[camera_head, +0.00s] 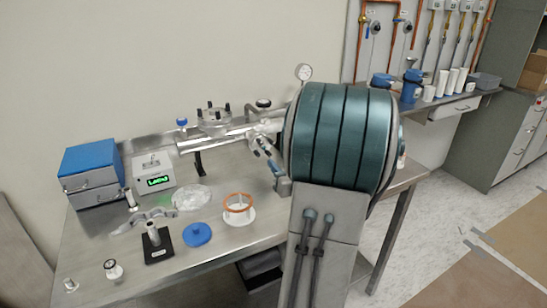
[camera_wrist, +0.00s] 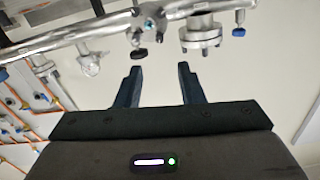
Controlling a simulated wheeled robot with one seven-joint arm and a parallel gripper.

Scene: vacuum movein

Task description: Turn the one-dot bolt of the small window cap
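A round flange with several dark upright bolts (camera_head: 213,118), which looks like the small window cap, sits on top of the metal tube on the bench. In the wrist view a bolted flange (camera_wrist: 200,36) hangs from the tube, as the picture is upside down. The dots marking the bolts are too small to make out. My gripper (camera_wrist: 158,70) is open, with nothing between its two dark fingers. It is apart from the flange, which lies beyond and right of the fingers in the wrist view. In the head view my arm hides most of the gripper.
The metal tube (camera_head: 215,140) runs across the bench (camera_head: 110,283). A blue-topped box (camera_head: 91,162), a controller with green display (camera_head: 155,172), an orange-rimmed part (camera_head: 239,205) and a blue disc (camera_head: 198,234) stand around it. A dark knob (camera_wrist: 139,54) is near my left fingertip.

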